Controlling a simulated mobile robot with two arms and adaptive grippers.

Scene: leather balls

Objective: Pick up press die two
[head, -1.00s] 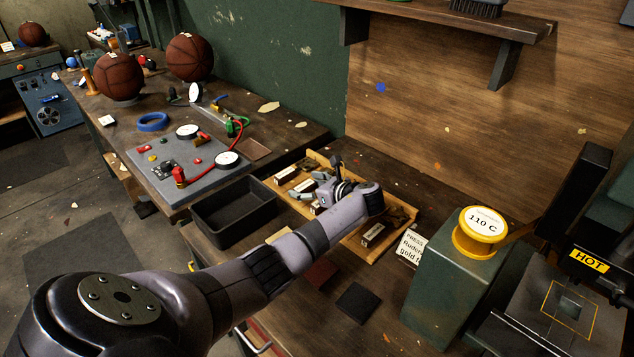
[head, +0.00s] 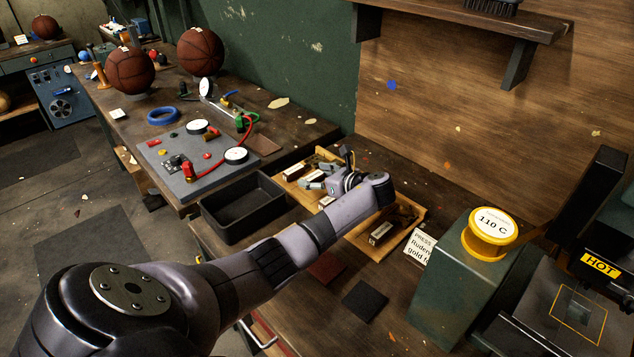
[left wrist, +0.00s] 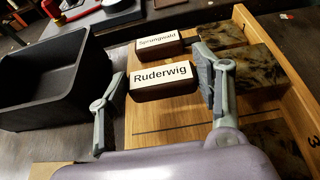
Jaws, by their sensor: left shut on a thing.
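A dark block with a white label reading "Ruderwig" (left wrist: 163,77) lies between the two fingers of my left gripper (left wrist: 160,88) in the left wrist view. The gripper is shut on it, and the block is over the wooden tray (left wrist: 150,120). A similar block labelled "Sprungwald" (left wrist: 157,41) stands just behind it. No number shows on either block. In the head view my left gripper (head: 318,184) is over the tray (head: 424,215), and its wrist hides part of the contents. My right gripper is not in view.
Mottled brown blocks (left wrist: 243,76) sit in the tray's right side. A black bin (head: 243,207) stands left of the tray. A card (head: 421,246) and a green post with a yellow 110 C dial (head: 489,232) stand right. A shelf (head: 470,25) juts out above.

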